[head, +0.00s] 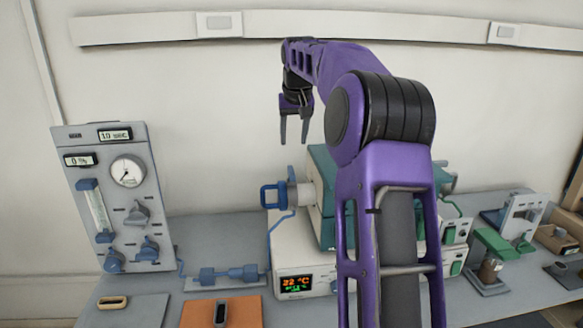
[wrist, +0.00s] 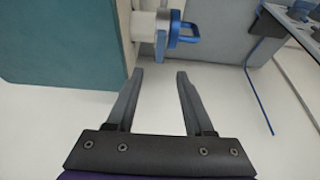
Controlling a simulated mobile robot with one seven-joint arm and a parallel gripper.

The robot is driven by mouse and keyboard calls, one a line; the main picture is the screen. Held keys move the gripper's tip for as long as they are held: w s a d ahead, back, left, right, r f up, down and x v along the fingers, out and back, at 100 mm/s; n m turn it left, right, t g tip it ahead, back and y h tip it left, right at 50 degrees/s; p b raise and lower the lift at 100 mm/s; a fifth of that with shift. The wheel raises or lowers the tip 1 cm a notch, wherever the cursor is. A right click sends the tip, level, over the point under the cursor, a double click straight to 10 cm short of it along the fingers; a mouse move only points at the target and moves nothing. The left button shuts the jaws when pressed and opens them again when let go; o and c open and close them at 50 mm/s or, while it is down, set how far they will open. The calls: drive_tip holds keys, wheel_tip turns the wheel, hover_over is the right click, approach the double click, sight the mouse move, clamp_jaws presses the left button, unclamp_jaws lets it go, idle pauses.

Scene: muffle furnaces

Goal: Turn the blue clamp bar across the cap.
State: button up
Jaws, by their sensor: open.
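The blue clamp bar (head: 268,197) is a squarish loop sticking out to the left of the tube end of the teal furnace (head: 325,170). The grey cap (head: 292,190) is behind it on the pale tube. In the wrist view the blue bar (wrist: 186,33) juts out beside the cap (wrist: 162,42), beyond my fingertips. My gripper (head: 294,140) is open and empty, pointing down above the tube end. Its fingers (wrist: 160,74) are apart from the bar and cap. I cannot tell exactly how the bar is hinged.
A grey gas panel (head: 115,195) with a gauge and blue knobs stands at the left. A green-handled device (head: 495,245) stands at the right. The air around my gripper is clear.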

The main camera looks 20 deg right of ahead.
sight(291, 170)
drive_tip(key=x, duration=1.2)
drive_tip(key=shift+w+f, duration=0.1)
clamp_jaws()
